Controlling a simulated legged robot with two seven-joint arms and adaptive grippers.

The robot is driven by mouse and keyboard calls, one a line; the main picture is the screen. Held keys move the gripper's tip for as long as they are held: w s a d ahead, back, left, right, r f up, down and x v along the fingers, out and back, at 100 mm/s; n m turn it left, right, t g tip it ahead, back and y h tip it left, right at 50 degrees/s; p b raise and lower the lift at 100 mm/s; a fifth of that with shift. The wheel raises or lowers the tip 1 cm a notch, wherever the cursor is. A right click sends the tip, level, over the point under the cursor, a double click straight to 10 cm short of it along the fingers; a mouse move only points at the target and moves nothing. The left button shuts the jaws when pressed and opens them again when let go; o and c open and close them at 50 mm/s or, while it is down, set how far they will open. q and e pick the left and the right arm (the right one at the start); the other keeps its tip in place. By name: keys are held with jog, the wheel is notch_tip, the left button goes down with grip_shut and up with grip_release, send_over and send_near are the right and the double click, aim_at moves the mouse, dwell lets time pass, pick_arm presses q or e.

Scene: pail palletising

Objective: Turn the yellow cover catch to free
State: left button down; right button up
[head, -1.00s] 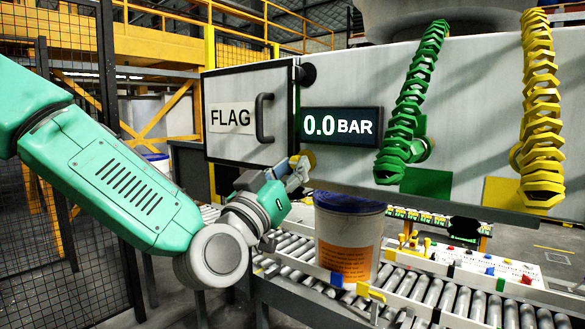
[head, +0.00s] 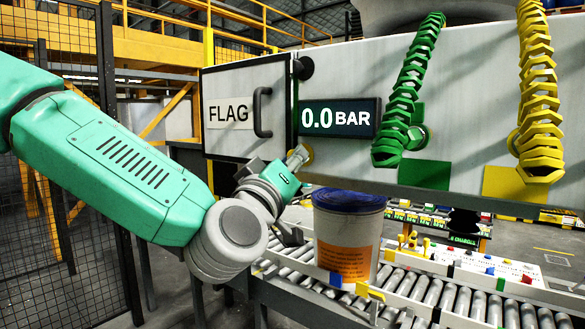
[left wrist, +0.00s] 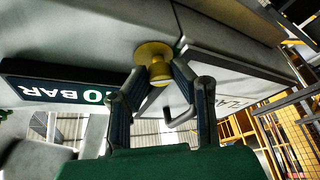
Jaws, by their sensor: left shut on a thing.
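The yellow cover catch (left wrist: 153,62) is a round knob on the grey panel, between the cover and the pressure display. In the head view the catch (head: 306,153) is partly hidden by my gripper. My left gripper (left wrist: 160,79) is shut on the catch, one finger on each side of it. The left gripper (head: 296,159) also shows in the head view, reaching up to the panel from below. The cover (head: 231,87), marked FLAG, with a dark handle (head: 261,112), lies closed against the panel. My right gripper is not in view.
The display (head: 338,118) reads 0.0 BAR. Green (head: 402,95) and yellow (head: 537,90) hoses hang from the panel at right. A white pail (head: 346,235) with a blue lid stands on the roller conveyor (head: 410,291) below. A mesh fence (head: 60,200) is at left.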

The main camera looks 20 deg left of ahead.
pick_arm(q)
jog(key=shift+r+n+g+y, duration=0.1)
jog(key=shift+n+g+y, duration=0.45)
jog(key=shift+n, duration=1.65)
jog(key=shift+r+n+g+y, duration=0.15)
jog(key=shift+n+g, duration=0.85)
jog(key=shift+n, duration=1.2)
jog(key=shift+n+g+y, duration=0.4)
jog(key=shift+n+g, duration=0.35)
jog(key=shift+n, duration=1.45)
jog(key=shift+f, duration=0.1)
jog(key=c, duration=1.4)
grip_release()
jog(key=shift+c, duration=0.2)
jog(key=shift+o, duration=0.4)
jog(key=shift+a, duration=0.1)
